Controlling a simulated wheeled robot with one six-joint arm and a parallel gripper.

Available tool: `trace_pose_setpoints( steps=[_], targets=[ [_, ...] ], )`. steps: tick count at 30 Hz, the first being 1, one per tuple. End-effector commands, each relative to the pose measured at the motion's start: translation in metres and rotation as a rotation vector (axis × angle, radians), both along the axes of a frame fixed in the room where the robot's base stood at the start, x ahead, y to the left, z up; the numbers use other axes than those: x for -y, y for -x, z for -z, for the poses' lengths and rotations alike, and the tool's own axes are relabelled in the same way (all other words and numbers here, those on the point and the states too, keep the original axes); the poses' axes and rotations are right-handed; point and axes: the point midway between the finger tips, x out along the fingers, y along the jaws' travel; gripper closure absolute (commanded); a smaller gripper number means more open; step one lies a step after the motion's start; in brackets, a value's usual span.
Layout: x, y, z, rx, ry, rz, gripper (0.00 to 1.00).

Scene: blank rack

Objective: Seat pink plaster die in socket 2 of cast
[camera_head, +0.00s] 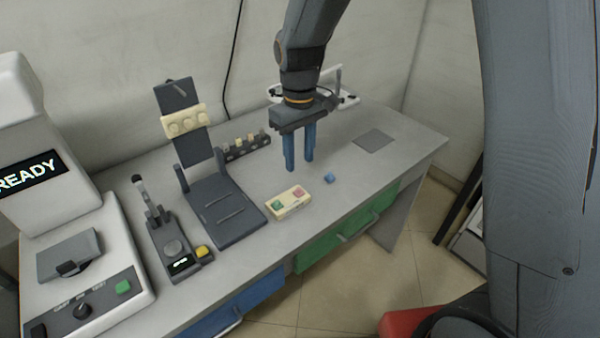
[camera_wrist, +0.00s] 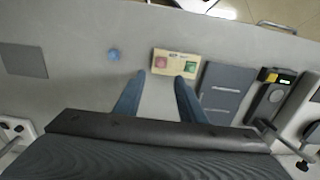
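The cream cast (camera_head: 289,214) lies on the bench, and it also shows in the wrist view (camera_wrist: 177,73). The pink plaster die (camera_head: 299,193) is at the cast's right-hand socket in the head view; it also shows in the wrist view (camera_wrist: 161,62). Its exact depth in the socket is too small to tell. A green die (camera_head: 277,205) is at the cast's other end. My gripper (camera_head: 300,165) is open and empty, with its two blue fingers pointing down above the bench near the cast. In the wrist view its fingertips (camera_wrist: 160,77) are apart, close to the cast's edge.
A blue die (camera_head: 330,178) lies loose right of the cast. A dark hinged stand (camera_head: 226,212) with a cream toothed piece (camera_head: 185,121) is left. A small rack (camera_head: 246,147) stands behind. A grey pad (camera_head: 374,139) lies at right, with clear bench around it.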

Motion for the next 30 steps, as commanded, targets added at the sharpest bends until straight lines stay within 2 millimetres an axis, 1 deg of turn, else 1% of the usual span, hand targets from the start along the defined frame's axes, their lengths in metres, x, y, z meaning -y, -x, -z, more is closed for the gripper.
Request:
trace_pose_setpoints(
  steps=[1, 4, 10, 12, 14, 17, 18, 20, 21, 22, 24, 27, 30],
  targets=[
    [0.0, -0.001, -0.007, 0.003, -0.001, 0.0, 0.64],
    [0.0, -0.001, -0.018, 0.002, 0.0, 0.0, 0.64],
    [0.0, 0.0, -0.027, 0.001, -0.001, 0.001, 0.64],
    [0.006, 0.003, -0.027, 0.003, -0.001, 0.018, 0.64],
    [0.019, 0.011, -0.027, 0.007, -0.002, 0.057, 0.64],
    [0.055, 0.037, -0.026, 0.024, -0.008, 0.172, 0.64],
    [0.071, 0.051, -0.025, 0.033, -0.01, 0.229, 0.64],
    [0.094, 0.073, -0.022, 0.045, -0.013, 0.317, 0.64],
    [0.107, 0.088, -0.02, 0.055, -0.017, 0.373, 0.64],
    [0.116, 0.099, -0.019, 0.06, -0.019, 0.411, 0.64],
    [0.132, 0.122, -0.015, 0.073, -0.022, 0.492, 0.64],
    [0.146, 0.143, -0.011, 0.084, -0.026, 0.565, 0.64],
    [0.151, 0.152, -0.009, 0.089, -0.027, 0.593, 0.64]
  ],
)
